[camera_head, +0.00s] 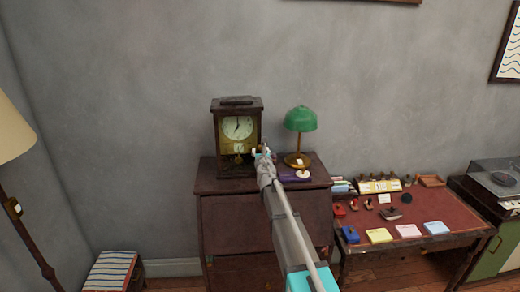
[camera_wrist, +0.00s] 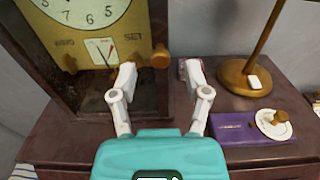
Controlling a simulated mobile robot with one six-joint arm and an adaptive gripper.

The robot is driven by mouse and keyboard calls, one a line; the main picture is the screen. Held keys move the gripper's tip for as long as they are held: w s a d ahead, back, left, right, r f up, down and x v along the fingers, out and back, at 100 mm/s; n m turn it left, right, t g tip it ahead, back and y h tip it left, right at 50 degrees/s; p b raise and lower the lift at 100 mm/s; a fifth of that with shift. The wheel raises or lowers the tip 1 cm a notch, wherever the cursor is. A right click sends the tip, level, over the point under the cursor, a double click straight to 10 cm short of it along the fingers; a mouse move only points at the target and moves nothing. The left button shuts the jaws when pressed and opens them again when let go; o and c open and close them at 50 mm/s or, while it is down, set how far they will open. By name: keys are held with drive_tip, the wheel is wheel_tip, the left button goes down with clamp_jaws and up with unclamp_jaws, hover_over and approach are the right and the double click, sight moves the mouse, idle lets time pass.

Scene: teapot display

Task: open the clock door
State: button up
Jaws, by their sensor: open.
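The clock (camera_head: 237,140) is a dark wooden case standing upright on the left part of the cabinet top, with a pale round dial and a brass-coloured front. In the wrist view its dial (camera_wrist: 85,12) and lower front fill the upper left. A round brass knob (camera_wrist: 160,57) shows at the clock's right edge; the door appears shut. My gripper (camera_head: 263,151) is in front of the clock's lower right side. In the wrist view my gripper (camera_wrist: 158,72) is open, its fingers spread to either side of the knob. Contact with the knob cannot be told.
A green-shaded lamp (camera_head: 300,121) with a brass base (camera_wrist: 240,77) stands right of the clock. A purple book (camera_wrist: 228,129) and a small white dish (camera_wrist: 273,124) lie in front of it. The cabinet (camera_head: 225,215) carries these. A red-topped table (camera_head: 365,225) stands farther right.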

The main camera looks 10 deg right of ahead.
drive_tip(key=shift+w, duration=1.5)
clamp_jaws()
